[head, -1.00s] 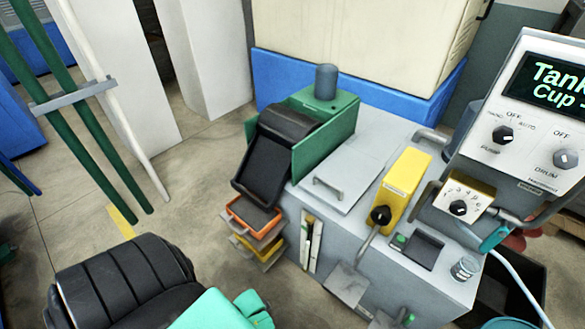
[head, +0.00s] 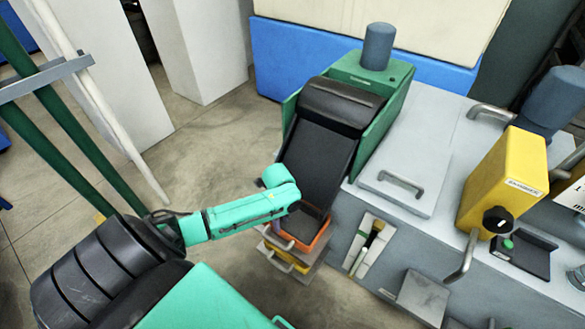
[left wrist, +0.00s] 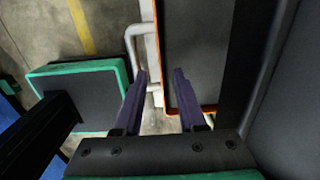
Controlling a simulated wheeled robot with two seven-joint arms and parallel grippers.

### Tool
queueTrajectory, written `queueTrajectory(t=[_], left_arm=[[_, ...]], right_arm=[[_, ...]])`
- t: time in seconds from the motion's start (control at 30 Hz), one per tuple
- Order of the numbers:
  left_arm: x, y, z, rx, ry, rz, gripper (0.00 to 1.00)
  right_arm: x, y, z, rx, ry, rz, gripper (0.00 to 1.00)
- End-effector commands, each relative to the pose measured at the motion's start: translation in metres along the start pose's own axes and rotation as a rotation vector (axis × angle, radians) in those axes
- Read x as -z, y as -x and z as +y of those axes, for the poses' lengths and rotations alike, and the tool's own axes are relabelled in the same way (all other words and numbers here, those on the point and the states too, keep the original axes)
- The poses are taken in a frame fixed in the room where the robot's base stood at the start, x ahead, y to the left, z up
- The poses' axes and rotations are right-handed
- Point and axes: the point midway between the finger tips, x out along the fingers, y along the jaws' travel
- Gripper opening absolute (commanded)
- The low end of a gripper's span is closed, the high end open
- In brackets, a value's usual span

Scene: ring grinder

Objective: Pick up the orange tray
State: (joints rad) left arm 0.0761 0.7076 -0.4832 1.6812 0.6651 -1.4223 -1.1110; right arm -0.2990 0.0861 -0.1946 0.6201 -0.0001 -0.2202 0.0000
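The orange tray (head: 318,240) is a shallow grey-floored tray with an orange rim. It sits at the lower end of the black chute on the machine's left side. My left arm reaches over it from the left in the head view, and the wrist hides part of it. In the left wrist view the tray (left wrist: 197,55) fills the upper right. My left gripper (left wrist: 159,74) is open there, its two dark fingers apart, with the tray's near-left rim and a pale handle (left wrist: 131,48) showing around the gap. Contact cannot be told. My right gripper is not in view.
A yellow tray (head: 275,261) sits below the orange one. The black chute (head: 315,160) rises behind it, with green side walls. The grey machine with a yellow box (head: 505,185) stands to the right. Green and white poles (head: 75,140) stand at left. Open floor lies between.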

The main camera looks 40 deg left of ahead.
Motion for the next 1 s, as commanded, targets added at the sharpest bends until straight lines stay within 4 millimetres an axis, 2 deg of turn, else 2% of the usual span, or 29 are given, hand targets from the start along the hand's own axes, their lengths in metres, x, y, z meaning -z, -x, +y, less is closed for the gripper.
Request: queueTrajectory(t=[0.33,0.4,0.6,0.63,0.7,0.73,1.0], left_arm=[[0.0,-0.06,0.0,0.0,0.003,-0.001,0.4],[0.0,-0.066,0.0,0.002,0.002,-0.001,0.4],[0.0,-0.066,0.0,0.002,0.002,-0.002,0.4],[0.0,-0.066,0.0,0.002,0.002,-0.002,0.32],[0.0,-0.066,0.0,0.002,0.002,-0.002,0.06],[0.0,-0.066,0.0,0.002,0.002,-0.002,0.0],[0.0,-0.066,0.0,0.002,0.002,-0.002,0.0]], right_arm=[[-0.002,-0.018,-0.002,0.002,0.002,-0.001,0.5],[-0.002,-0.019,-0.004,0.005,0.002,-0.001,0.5],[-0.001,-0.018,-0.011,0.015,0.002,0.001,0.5],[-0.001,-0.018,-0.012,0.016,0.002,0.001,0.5],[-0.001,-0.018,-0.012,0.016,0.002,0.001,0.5],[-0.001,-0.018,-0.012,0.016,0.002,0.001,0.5],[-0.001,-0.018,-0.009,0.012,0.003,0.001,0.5]])
